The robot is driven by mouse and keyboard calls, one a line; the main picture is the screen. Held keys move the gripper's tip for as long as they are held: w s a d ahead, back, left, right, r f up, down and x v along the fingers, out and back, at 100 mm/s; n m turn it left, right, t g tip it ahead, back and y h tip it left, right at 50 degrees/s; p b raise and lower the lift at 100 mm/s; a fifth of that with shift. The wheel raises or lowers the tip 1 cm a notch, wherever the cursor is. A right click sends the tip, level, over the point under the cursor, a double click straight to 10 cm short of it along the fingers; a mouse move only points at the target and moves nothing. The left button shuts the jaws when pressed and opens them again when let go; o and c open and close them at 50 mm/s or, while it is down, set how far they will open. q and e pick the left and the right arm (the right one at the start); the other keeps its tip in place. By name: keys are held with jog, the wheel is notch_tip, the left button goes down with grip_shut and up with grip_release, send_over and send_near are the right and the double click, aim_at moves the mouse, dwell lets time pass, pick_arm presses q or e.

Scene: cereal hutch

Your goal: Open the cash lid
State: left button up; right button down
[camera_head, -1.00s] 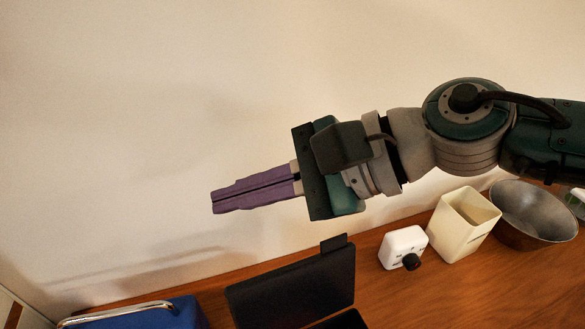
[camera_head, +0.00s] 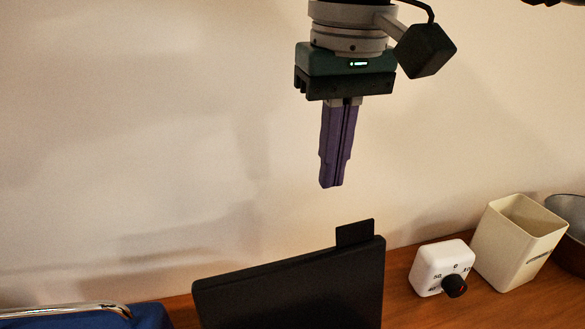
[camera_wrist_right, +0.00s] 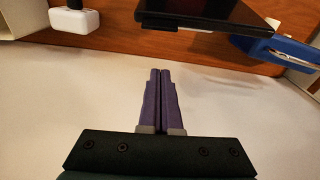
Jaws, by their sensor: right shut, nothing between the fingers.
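My right gripper (camera_head: 332,186) points straight down with its purple fingers together and empty. It hangs above and behind a black panel (camera_head: 290,290) that stands up with a small tab (camera_head: 355,233) on its top edge, with a gap between them. A blue box (camera_head: 95,318) with a metal handle (camera_head: 65,309) is at the lower left, partly cut off. No marking shows which of the two carries the cash lid. In the right wrist view the shut fingers (camera_wrist_right: 160,72) point toward the black panel (camera_wrist_right: 205,12), and the blue box (camera_wrist_right: 275,50) is at the right.
On the wooden surface (camera_head: 405,307), right of the panel, stand a white timer (camera_head: 437,262) with a black knob, a cream square container (camera_head: 515,245) and a grey metal bowl (camera_head: 571,212). The pale wall (camera_head: 150,130) is behind my gripper.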

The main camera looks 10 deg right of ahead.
aim_at(356, 260)
pick_arm(q)
notch_tip(356, 260, up, 4)
jog(key=p, duration=0.3)
jog(key=shift+f, duration=0.2)
pick_arm(e)
jog(key=s+f, duration=0.3)
jog(key=shift+s+d, duration=0.15)
jog(key=shift+s, duration=0.1)
jog(key=s, duration=0.1)
jog(key=s+b, duration=0.1)
jog(key=s, duration=0.1)
jog(key=shift+s+d+r, duration=0.15)
jog(key=shift+d+r, duration=0.05)
jog(key=shift+r, duration=0.1)
jog(key=shift+s+r, duration=0.1)
jog(key=shift+s, duration=0.05)
pick_arm(q)
jog(key=shift+s+d+f, duration=0.1)
jog(key=shift+s+f, duration=0.7)
jog(key=shift+s, duration=0.1)
jog(key=shift+f, duration=0.15)
pick_arm(e)
jog(key=shift+a, duration=0.1)
